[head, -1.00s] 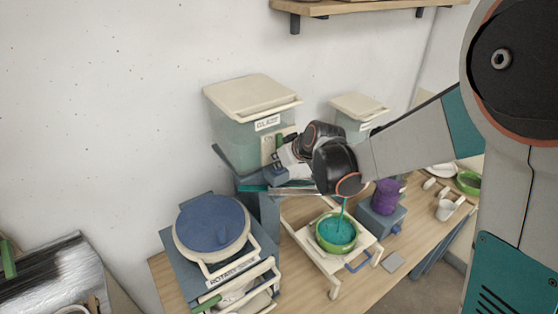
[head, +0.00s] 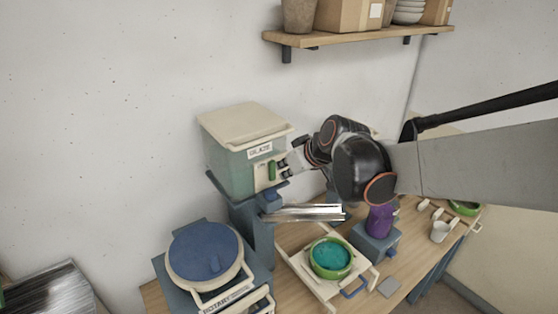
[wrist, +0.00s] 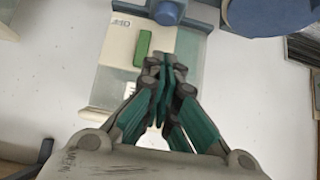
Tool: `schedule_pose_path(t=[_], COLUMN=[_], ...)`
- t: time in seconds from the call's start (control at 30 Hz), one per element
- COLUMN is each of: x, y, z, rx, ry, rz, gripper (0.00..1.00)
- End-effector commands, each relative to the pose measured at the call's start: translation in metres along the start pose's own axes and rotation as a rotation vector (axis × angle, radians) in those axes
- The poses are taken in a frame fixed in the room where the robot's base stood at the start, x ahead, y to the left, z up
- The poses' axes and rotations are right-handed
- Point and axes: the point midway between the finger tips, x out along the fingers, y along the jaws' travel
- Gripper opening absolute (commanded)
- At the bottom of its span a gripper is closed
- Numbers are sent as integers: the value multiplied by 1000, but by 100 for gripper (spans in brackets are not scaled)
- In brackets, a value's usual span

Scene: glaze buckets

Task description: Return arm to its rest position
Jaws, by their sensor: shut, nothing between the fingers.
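My gripper (head: 285,168) is in front of the glaze bucket, close to its front face. In the wrist view my gripper (wrist: 163,62) has its fingers together with nothing between them. The glaze bucket (head: 228,165) is pale green with a cream lid and a "GLAZE" label, on a blue stand. A green handle (head: 272,170) on its cream front plate stands just left of the fingertips; the handle also shows in the wrist view (wrist: 142,48). Below, a green bowl (head: 330,272) of teal glaze sits on a cream tray frame (head: 303,268). No stream falls into it.
A blue round-topped rotary device (head: 205,255) stands at the left. A metal trough (head: 300,213) juts right below the bucket. A purple vessel (head: 380,220) stands on a blue block (head: 375,248). A wooden shelf (head: 350,36) with boxes and bowls is above.

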Motion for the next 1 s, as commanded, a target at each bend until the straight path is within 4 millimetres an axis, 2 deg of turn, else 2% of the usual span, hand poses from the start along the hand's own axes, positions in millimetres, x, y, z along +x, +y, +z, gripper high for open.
schedule_pose_path(t=[0.43,0.57,0.67,1.0], x=[-3,-4,-8,-24], y=[0,0,1,1], z=[1,17,45,174], rx=[1,16,44,187], ry=[0,-8,-24,-91], rz=[0,11,34,146], gripper=[0,0,0,0])
